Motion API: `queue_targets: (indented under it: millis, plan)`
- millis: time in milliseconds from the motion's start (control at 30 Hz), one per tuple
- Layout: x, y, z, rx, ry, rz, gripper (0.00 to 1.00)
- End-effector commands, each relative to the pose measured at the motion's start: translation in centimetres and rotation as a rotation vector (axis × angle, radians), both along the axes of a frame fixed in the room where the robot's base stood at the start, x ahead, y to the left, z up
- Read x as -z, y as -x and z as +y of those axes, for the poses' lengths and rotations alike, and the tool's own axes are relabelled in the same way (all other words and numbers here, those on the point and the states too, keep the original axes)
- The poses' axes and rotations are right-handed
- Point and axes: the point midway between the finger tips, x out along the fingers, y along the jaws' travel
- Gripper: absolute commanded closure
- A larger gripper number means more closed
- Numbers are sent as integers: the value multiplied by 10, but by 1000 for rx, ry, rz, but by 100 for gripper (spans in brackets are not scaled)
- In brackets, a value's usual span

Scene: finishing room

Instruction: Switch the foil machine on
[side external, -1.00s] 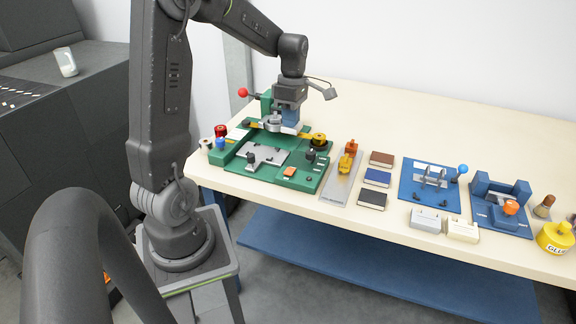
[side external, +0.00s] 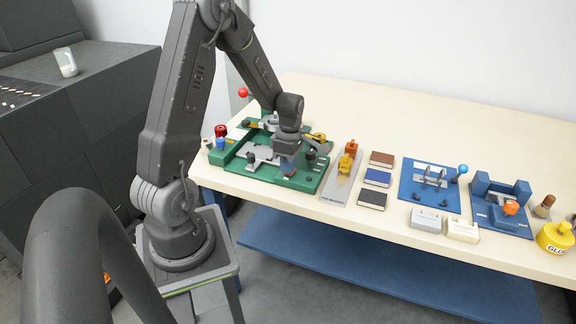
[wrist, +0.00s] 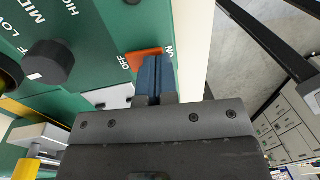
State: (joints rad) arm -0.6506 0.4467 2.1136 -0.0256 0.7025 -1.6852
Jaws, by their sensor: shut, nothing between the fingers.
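The green foil machine (side external: 300,185) stands at the left end of the table. In the wrist view its orange switch (wrist: 139,57) sits on the green panel between the labels OFF and ON. My gripper (wrist: 150,62) is shut and empty. Its blue fingertips overlap the right, ON-side part of the switch and hide it. I cannot tell whether they touch it or which way the switch is set. In the side view my gripper (side external: 288,168) is low over the machine's front right corner and hides the switch.
A dark knob (wrist: 48,62) marked LOW, MID and HIGH is left of the switch. To the machine's right are an orange-handled tool (side external: 347,160), several small books (side external: 377,178) and blue fixtures (side external: 425,185). The table's back right is clear.

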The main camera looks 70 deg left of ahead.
Motion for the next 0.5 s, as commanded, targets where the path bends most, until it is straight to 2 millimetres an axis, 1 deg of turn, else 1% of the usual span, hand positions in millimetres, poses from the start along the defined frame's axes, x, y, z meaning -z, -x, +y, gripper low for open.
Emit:
queue_targets:
  millis: [300,400,500]
  plan:
    - [1,0,0,0,0,0,100]
    - [6,2,-2,0,1,1,100]
    - [6,1,-1,0,0,0,100]
